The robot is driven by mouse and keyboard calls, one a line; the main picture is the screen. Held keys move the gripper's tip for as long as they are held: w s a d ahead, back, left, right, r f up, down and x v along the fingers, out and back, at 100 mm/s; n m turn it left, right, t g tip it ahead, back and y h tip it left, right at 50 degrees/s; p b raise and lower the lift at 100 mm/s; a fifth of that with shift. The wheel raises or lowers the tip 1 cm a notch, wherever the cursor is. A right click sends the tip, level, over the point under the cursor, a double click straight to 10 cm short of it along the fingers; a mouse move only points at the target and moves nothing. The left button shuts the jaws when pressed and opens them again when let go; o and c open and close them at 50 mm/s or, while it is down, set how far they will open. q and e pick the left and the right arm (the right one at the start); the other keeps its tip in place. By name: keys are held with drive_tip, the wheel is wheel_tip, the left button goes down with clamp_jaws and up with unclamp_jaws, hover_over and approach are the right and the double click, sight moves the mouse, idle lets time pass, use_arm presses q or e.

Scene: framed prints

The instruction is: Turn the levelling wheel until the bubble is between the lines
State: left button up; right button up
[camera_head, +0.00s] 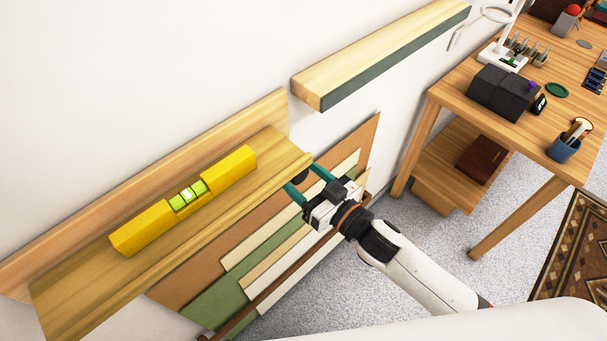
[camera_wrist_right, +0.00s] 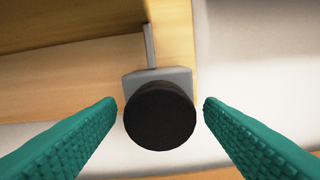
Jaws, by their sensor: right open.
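A yellow spirit level (camera_head: 236,167) lies on the wooden ledge (camera_head: 70,285) on the wall. Its green vial (camera_head: 200,187) shows a bright bubble around the middle; whether it sits between the lines is too small to tell. The dark round levelling wheel (camera_wrist_right: 160,116) is under the ledge's right end, on a grey bracket (camera_wrist_right: 137,80). It is mostly hidden in the head view. My right gripper (camera_head: 303,177) is open, its teal fingers on either side of the wheel, with visible gaps in the wrist view. My left gripper is out of view.
A second wooden shelf (camera_head: 385,52) is on the wall above and to the right. Flat coloured panels (camera_head: 215,303) lean below the ledge. A desk (camera_head: 452,92) with a lamp, a dark box and a pen cup (camera_head: 564,148) stands at the right.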

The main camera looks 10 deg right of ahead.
drive_tip(key=c, duration=1)
drive_tip(key=shift+o, duration=0.2)
drive_tip(key=shift+r+m+p, duration=0.15)
drive_tip(key=shift+m+p, duration=0.25)
drive_tip(key=shift+p, duration=0.15)
drive_tip(key=shift+m+p, duration=0.3)
drive_tip(key=shift+m, duration=0.5)
drive_tip(key=o, duration=1)
drive_tip(key=shift+c, duration=0.2)
